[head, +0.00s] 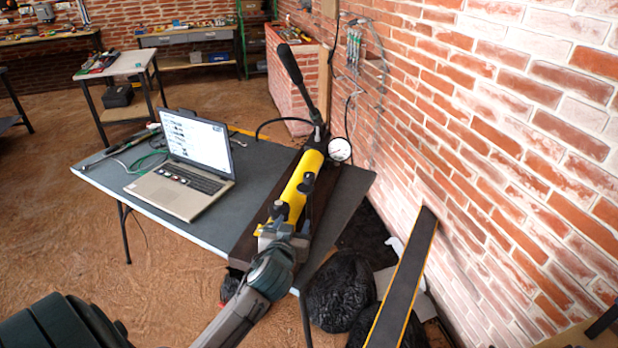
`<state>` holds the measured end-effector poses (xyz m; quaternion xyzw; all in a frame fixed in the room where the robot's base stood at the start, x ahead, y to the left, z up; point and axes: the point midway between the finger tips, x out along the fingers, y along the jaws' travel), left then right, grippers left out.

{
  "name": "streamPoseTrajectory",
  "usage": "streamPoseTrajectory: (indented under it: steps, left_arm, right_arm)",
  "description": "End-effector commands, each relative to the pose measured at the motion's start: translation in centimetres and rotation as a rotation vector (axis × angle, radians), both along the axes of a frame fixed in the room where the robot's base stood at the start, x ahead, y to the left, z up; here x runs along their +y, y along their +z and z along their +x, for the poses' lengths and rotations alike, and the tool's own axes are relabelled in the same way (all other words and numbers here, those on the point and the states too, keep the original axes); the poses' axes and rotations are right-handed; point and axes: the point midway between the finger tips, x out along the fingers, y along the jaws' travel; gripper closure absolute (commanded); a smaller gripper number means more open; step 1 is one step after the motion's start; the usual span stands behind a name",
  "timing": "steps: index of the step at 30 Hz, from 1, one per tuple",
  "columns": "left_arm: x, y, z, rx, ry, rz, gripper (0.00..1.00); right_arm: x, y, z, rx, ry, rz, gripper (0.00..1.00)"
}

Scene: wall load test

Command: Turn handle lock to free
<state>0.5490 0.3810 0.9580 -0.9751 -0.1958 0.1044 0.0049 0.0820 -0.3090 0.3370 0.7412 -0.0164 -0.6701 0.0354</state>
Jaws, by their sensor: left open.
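A yellow hand pump (299,186) lies along a dark board on the table's right part. Its long black handle (291,72) rises from the far end and leans up to the left. A round white gauge (340,149) stands beside the pump's far end. The handle lock cannot be made out as a separate part. The handle is well beyond the fingers. My right gripper is not in view.
The grey table (146,213) carries an open laptop (187,168) left of the pump. A brick wall (500,130) runs along the right. Black bags (340,290) and a long dark bar with yellow edges (403,283) are at the lower right. Open floor lies left.

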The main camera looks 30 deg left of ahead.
Motion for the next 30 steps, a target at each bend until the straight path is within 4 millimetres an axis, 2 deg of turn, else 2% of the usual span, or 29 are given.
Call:
streamPoseTrajectory:
  steps: [1,3,7,11,24,30]
  left_arm:
    - [0.5,1.7,1.7,-0.071,-0.009,0.014,0.49]
    - [0.8,3.3,3.2,-0.145,-0.024,0.023,0.49]
    - [1.1,4.8,4.6,-0.206,-0.041,0.03,0.49]
    - [1.5,5.0,5.8,-0.211,-0.042,0.028,0.49]
    - [4.2,5.0,13.0,-0.208,-0.04,0.027,0.49]
    - [4.7,4.8,14.4,-0.208,-0.041,0.027,0.49]
  right_arm:
    - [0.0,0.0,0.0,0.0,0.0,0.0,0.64]
    - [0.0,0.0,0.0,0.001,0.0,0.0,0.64]
    - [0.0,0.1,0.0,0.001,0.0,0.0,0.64]
    - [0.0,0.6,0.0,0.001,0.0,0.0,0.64]
    - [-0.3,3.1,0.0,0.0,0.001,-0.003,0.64]
    - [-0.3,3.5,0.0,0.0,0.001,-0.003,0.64]
